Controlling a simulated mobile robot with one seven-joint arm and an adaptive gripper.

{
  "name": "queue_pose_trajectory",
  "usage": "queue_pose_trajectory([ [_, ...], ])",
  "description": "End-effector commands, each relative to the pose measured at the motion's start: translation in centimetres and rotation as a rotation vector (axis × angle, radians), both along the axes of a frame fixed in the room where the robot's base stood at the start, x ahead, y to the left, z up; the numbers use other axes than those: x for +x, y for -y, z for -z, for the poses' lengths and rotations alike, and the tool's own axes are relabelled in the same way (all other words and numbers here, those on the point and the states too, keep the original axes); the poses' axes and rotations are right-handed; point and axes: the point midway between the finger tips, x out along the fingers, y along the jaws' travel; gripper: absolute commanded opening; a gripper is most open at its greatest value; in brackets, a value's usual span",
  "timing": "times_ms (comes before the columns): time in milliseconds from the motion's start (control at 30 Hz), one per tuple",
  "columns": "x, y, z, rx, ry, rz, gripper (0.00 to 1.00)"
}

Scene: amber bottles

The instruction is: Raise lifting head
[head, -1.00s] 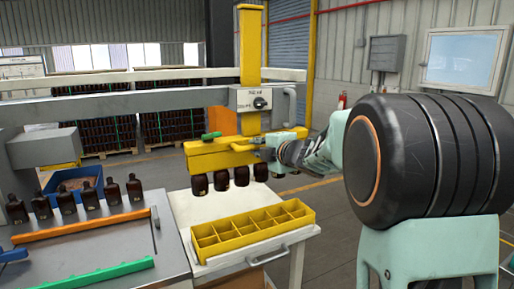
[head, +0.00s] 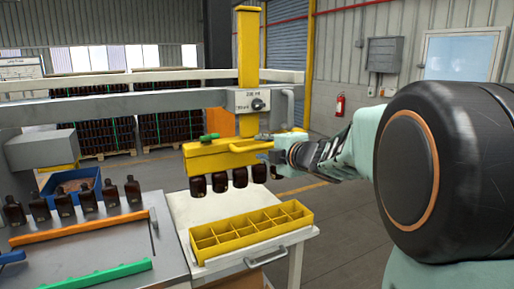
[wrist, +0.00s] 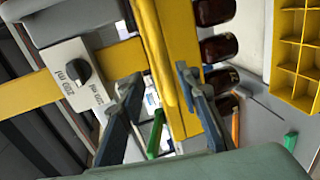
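The yellow lifting head (head: 222,157) hangs on a yellow upright post (head: 249,50) above the white table. Several amber bottles (head: 240,177) hang under it, clear of the tray below. The head also shows in the wrist view (wrist: 168,60). My gripper (head: 272,146) is at the right end of the lifting head. In the wrist view my gripper's two fingers (wrist: 158,88) stand apart. The head's yellow bar passes close to the right finger; I cannot tell whether they touch.
An empty yellow divided tray (head: 204,232) is on the white table below the head. Several amber bottles (head: 88,195) stand on the grey bench at left, behind an orange rail (head: 80,227). A grey crossbeam with a dial box (head: 251,100) spans behind. Open floor lies at right.

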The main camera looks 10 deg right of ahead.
Motion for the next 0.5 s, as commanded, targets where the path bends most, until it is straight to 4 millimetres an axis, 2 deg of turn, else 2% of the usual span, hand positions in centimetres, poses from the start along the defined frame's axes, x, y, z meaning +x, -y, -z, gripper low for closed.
queue_pose_trajectory([
  [33,-1.1,0.4,-0.4,0.000,0.003,0.002,0.31],
  [200,-3.8,1.3,-1.0,0.000,0.004,0.001,0.31],
  [333,-5.3,1.8,-1.4,0.001,0.004,0.002,0.31],
  [500,-6.3,2.0,-1.5,0.000,0.003,0.000,0.31],
])
